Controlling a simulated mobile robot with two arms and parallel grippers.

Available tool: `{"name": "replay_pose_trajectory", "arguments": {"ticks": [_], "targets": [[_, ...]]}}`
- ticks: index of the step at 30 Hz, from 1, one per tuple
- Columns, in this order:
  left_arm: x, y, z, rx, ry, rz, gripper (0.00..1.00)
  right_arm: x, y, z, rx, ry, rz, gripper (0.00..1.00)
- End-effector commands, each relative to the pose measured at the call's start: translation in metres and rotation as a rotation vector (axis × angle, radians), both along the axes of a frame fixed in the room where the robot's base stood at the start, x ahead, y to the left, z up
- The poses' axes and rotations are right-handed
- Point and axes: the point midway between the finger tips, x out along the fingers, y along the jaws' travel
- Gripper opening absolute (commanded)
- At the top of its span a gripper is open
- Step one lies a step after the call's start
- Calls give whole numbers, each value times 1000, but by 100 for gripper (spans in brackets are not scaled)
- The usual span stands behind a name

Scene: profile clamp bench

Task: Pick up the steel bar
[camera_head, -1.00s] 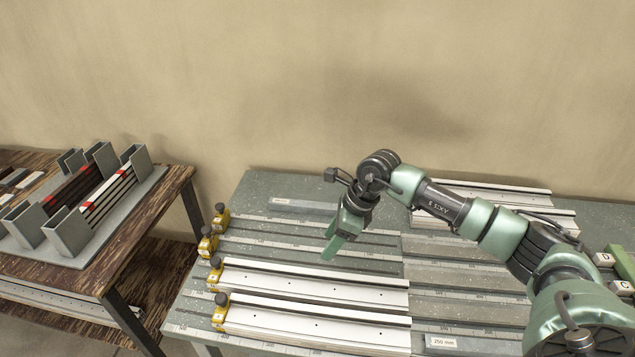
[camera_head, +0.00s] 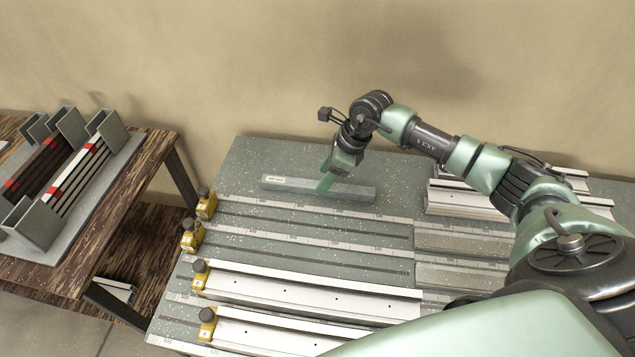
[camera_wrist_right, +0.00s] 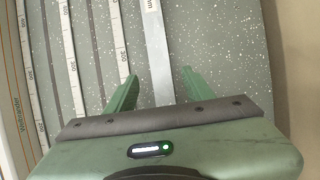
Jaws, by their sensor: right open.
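The steel bar (camera_head: 295,187) is a long grey bar lying flat at the back of the bench, roughly parallel to the rails. A light label sits on its left end. My right gripper (camera_head: 326,183) is open and points down at the bar, right of its middle. Its fingers cover a small part of the bar in the head view. In the right wrist view the bar (camera_wrist_right: 155,45) runs between the two spread fingers of the right gripper (camera_wrist_right: 158,82), with a gap on each side. I cannot tell how far the tips are above the bench. My left gripper is not in view.
Several rails with scales and yellow end stops (camera_head: 206,204) lie in front of the bar; two nearer ones hold white profiles (camera_head: 310,288). More white profiles (camera_head: 465,197) lie at the right. A side table (camera_head: 125,190) with grey holders stands left. Bench around the bar is clear.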

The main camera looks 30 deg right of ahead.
Motion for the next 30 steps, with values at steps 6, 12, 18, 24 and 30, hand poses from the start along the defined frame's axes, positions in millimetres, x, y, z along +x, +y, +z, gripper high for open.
{"name": "replay_pose_trajectory", "arguments": {"ticks": [6,12,18,24,30], "targets": [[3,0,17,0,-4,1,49,6,11,-27,2,3,-2,53],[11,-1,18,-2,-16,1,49,8,12,-35,0,2,-1,53],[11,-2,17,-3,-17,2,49,8,12,-35,-1,1,0,28],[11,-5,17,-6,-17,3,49,8,12,-34,-1,1,0,0],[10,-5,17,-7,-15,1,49,9,12,-33,1,-2,0,0]]}}
